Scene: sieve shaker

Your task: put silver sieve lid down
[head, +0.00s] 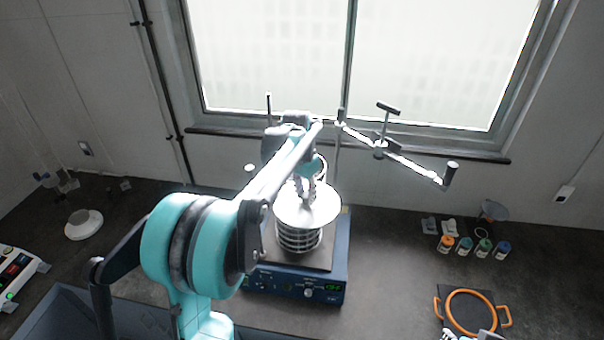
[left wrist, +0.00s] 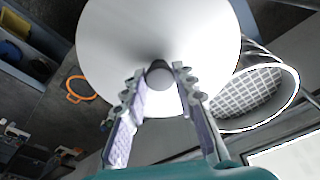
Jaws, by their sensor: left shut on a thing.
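The silver sieve lid (head: 322,211) is a shiny round disc with a knob in its middle. My left gripper (head: 308,188) is shut on the knob and holds the lid over the sieve stack (head: 298,239) on the blue shaker (head: 326,284). In the left wrist view the lid (left wrist: 205,35) fills the top middle, with its dark knob between the fingertips (left wrist: 160,78). A round mesh sieve (left wrist: 250,95) shows beside and beyond the lid there. The head view does not show clearly whether the lid touches the stack. My right gripper is not clearly seen.
The shaker's rods and crossbar (head: 381,149) rise behind the stack, near my left arm. Several small capped bottles (head: 465,246) stand at right. An orange-rimmed ring with handles (head: 469,291) lies at the lower right. Bench left of the shaker is partly hidden by my arm.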

